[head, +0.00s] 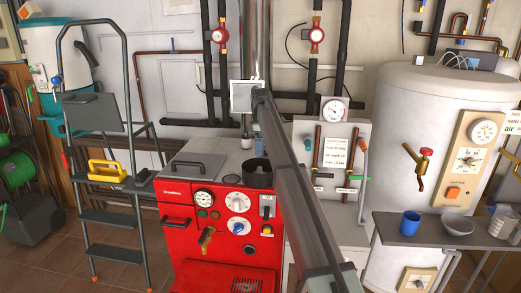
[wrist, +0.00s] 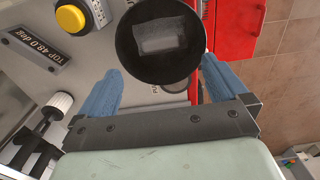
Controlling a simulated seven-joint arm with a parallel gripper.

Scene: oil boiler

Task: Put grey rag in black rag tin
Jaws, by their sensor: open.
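The black rag tin (wrist: 125,50) is a round dark container at the top middle of the wrist view. In the head view the tin (head: 258,174) stands on the grey top of the red boiler. A grey folded piece, which looks like the grey rag (wrist: 160,38), lies inside the tin, within its rim. My gripper (wrist: 161,70) is open, with its blue fingers apart and nothing between them. The fingertips point toward the tin's near side; their height above it is hard to tell.
The red boiler (head: 222,235) carries gauges and knobs on its front. A small bottle (head: 247,141) stands behind the tin; pipes rise beyond. A stepladder (head: 108,220) with a yellow-handled item stands left. A side table (head: 440,232) at right holds a blue mug (head: 410,222) and a bowl.

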